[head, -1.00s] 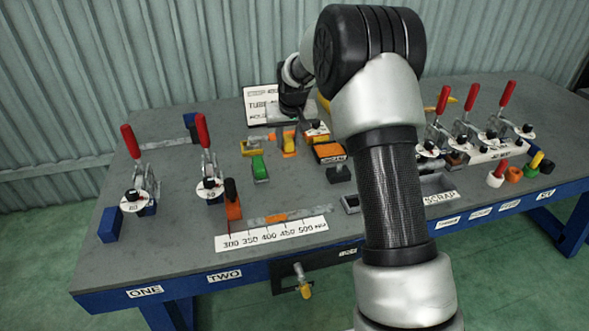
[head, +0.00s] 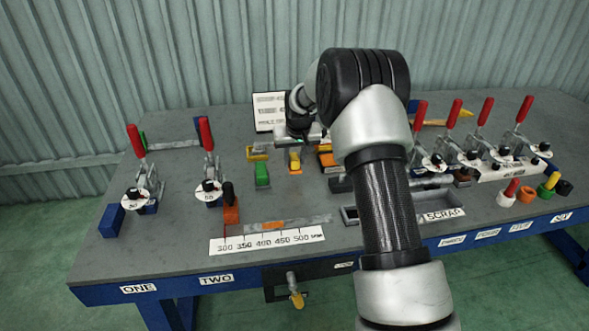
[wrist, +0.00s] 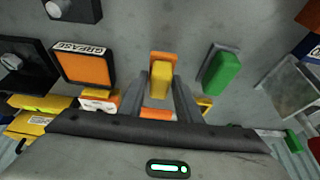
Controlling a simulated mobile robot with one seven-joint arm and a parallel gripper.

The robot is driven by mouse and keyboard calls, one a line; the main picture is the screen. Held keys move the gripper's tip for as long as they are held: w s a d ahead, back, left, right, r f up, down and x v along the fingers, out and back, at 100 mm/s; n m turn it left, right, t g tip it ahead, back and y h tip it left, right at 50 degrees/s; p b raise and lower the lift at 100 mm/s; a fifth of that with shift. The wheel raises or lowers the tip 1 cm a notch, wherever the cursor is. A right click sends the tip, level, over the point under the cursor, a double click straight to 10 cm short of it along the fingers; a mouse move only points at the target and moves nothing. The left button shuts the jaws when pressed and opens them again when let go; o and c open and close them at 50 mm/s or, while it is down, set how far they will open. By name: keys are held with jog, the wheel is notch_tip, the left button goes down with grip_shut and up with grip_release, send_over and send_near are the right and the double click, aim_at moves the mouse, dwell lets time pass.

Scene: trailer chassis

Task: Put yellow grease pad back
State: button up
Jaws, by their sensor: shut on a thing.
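The yellow grease pad (wrist: 160,80) is a small yellow block with an orange part (wrist: 163,57) at its far end. In the wrist view it lies between the two dark fingers of my gripper (wrist: 161,98), which is shut on it. In the head view the yellow pad (head: 296,167) shows just in front of my gripper (head: 300,140), low over the grey bench; whether it touches the bench I cannot tell. An orange pad in a dark tray labelled GREASE (wrist: 96,49) sits left of the gripper in the wrist view.
A green block (head: 262,175) stands close on the left, with a yellow tray (head: 257,153) behind it. Red-handled clamps (head: 209,160) stand on both sides. A scrap bin (head: 350,215) and a ruler strip (head: 267,240) lie in front.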

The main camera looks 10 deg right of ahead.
aim_at(294, 168)
jog(key=shift+f, duration=1.75)
jog(key=shift+f, duration=0.15)
jog(key=o, duration=1)
